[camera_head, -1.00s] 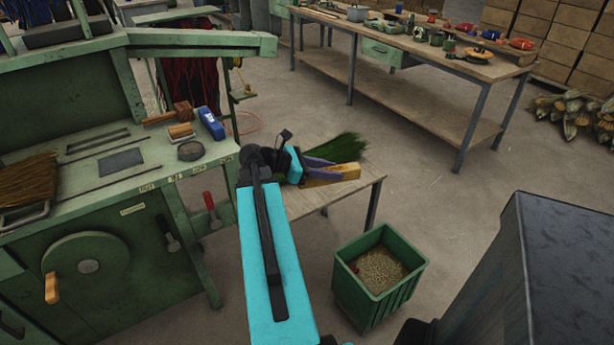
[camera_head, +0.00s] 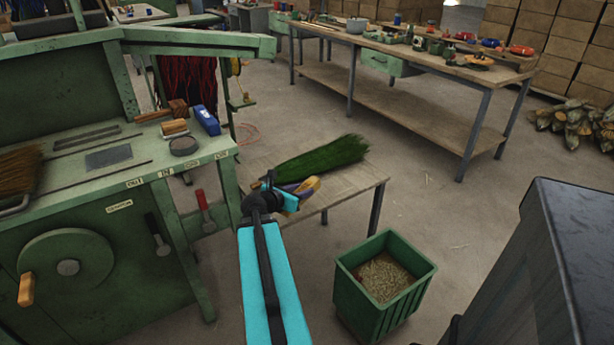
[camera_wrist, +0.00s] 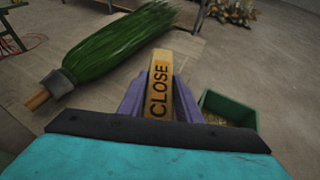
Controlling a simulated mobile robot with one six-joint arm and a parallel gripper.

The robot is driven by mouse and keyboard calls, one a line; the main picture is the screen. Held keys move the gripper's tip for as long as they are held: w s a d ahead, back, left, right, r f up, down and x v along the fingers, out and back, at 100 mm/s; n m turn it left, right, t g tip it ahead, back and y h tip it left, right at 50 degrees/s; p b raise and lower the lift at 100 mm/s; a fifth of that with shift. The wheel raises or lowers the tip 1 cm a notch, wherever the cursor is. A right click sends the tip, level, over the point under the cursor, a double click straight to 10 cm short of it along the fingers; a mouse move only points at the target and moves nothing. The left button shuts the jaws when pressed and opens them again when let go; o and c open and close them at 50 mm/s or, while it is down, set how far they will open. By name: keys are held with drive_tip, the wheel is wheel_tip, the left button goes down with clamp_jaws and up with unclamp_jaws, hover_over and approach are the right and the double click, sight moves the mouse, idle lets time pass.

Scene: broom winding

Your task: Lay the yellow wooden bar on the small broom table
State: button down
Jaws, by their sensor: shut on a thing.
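The yellow wooden bar, marked CLOSE (camera_wrist: 160,88), is held between the purple fingers of my gripper (camera_wrist: 160,105) in the wrist view. In the head view the bar's end (camera_head: 308,186) shows past the gripper (camera_head: 296,188), in front of the small broom table (camera_head: 350,185). The small table also shows in the wrist view (camera_wrist: 100,125), with a green broom head (camera_wrist: 120,45) lying on it to the left of the bar. Whether the bar touches the table cannot be told.
A long workbench (camera_head: 420,60) stands behind. A dark block (camera_head: 560,260) fills the lower right.

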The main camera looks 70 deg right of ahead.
sight(307, 185)
drive_tip(key=s+d, duration=0.1)
drive_tip(key=d, duration=0.4)
drive_tip(key=s+d+f, duration=0.1)
drive_tip(key=d, duration=0.4)
drive_tip(key=s+d, duration=0.1)
drive_tip(key=d, duration=0.4)
drive_tip(key=shift+d+f, duration=0.2)
drive_tip(key=shift+d, duration=0.15)
drive_tip(key=shift+f, duration=1.7)
drive_tip(key=shift+f, duration=0.15)
drive_tip(key=c, duration=1.3)
unclamp_jaws()
drive_tip(key=shift+v, duration=6.1)
